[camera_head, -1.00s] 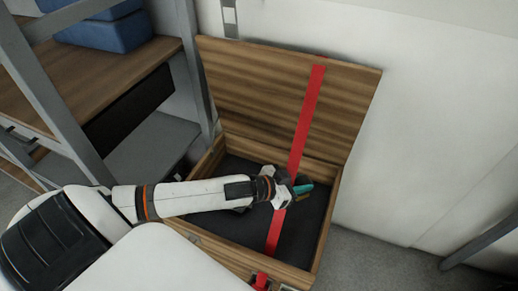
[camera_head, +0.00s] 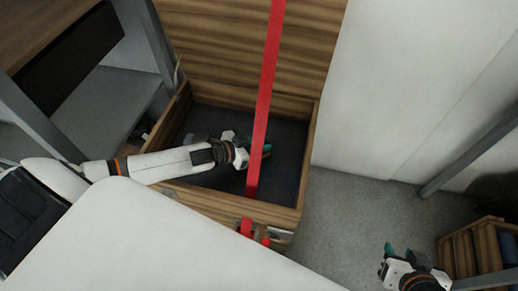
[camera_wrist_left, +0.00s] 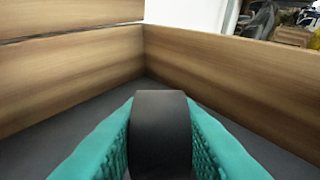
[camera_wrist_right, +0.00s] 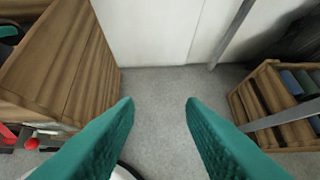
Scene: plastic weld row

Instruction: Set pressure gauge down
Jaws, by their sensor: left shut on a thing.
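The pressure gauge shows in the left wrist view as a dark, rounded black body (camera_wrist_left: 160,130) between the teal fingers. Its face is not visible. My left gripper (camera_head: 264,149) is shut on it, inside the open wooden box (camera_head: 312,150), beside the red strap. In the head view the gauge is hidden by the gripper and strap. In the left wrist view the box walls rise ahead, with the dark floor below; I cannot tell whether the gauge touches it. My right gripper (camera_wrist_right: 160,105) is open and empty over the grey floor, right of the box.
The red strap (camera_head: 265,90) runs from the raised lid (camera_head: 215,50) down across the box. A grey-framed shelf (camera_head: 105,95) stands at left. A slatted wooden crate (camera_head: 464,250) stands at right. Grey floor between box and crate is clear.

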